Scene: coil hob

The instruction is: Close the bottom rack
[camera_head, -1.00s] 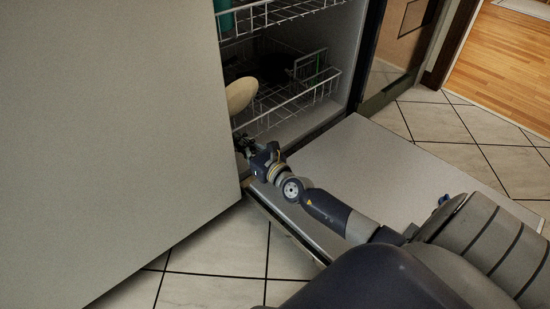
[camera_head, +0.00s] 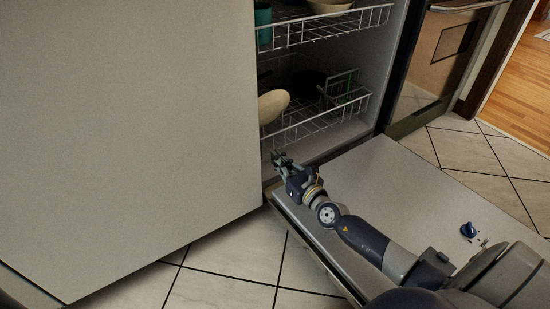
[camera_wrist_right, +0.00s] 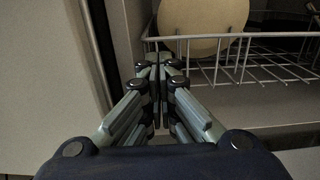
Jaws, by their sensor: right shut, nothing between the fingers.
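The bottom rack (camera_head: 322,123) is a white wire basket inside the open dishwasher, under the upper rack. It holds a pale round plate (camera_head: 272,106) at its left and darker items farther back. My right gripper (camera_head: 279,158) is shut and empty, just in front of the rack's left front corner, above the inner end of the lowered door. In the right wrist view the shut fingers (camera_wrist_right: 160,65) point at the rack's front left corner, with the rack's wires (camera_wrist_right: 240,60) and the plate (camera_wrist_right: 203,22) beyond. Whether the fingertips touch the rack, I cannot tell. My left gripper is not in view.
The lowered dishwasher door (camera_head: 410,190) lies flat under my right arm. A large grey panel (camera_head: 125,130) fills the left. The upper rack (camera_head: 330,25) holds a teal cup (camera_head: 263,22) and a bowl. Tiled floor (camera_head: 235,265) is clear in front.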

